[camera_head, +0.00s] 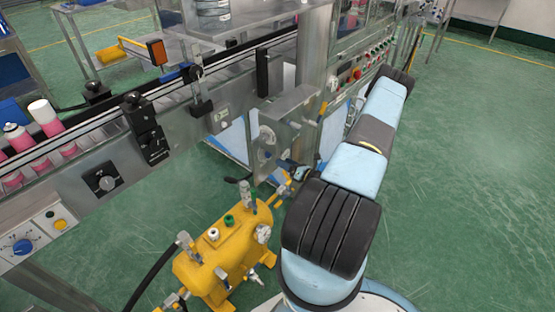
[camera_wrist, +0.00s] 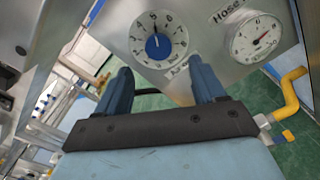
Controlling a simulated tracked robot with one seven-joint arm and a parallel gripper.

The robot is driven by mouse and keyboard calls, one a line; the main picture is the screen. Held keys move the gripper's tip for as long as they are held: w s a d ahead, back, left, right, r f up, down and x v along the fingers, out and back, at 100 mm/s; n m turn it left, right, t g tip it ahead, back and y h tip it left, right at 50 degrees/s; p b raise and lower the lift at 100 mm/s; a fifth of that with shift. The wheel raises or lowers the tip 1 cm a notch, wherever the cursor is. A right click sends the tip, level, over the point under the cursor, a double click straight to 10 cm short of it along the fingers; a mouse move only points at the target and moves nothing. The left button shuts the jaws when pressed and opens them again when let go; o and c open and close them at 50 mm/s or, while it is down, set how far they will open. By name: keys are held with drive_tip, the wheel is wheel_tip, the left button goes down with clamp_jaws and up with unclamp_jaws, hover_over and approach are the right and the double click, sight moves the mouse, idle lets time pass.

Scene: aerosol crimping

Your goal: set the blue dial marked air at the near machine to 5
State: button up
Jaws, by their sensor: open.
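In the wrist view a round white dial (camera_wrist: 179,41) with a blue centre (camera_wrist: 158,46) sits on a grey metal panel, ahead of my fingertips. Its dark pointer points up, at or close to the 5. A label below it is partly hidden by my right finger, so its word cannot be read fully. My gripper (camera_wrist: 161,80) is open, with its two blue fingers apart and nothing between them. The fingers appear just short of the dial, below it in the picture; contact cannot be told. In the head view my gripper (camera_head: 292,168) is small beside the machine's panel.
A gauge (camera_wrist: 257,39) labelled Hose is right of the dial, with a yellow pipe (camera_wrist: 289,95) below it. In the head view a yellow pump unit (camera_head: 215,262) stands below the panel. Another blue knob (camera_head: 22,247) is at far left. Green floor is free at right.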

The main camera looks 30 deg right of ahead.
drive_tip(key=v, duration=0.6)
drive_tip(key=shift+s, duration=0.15)
idle(0.3)
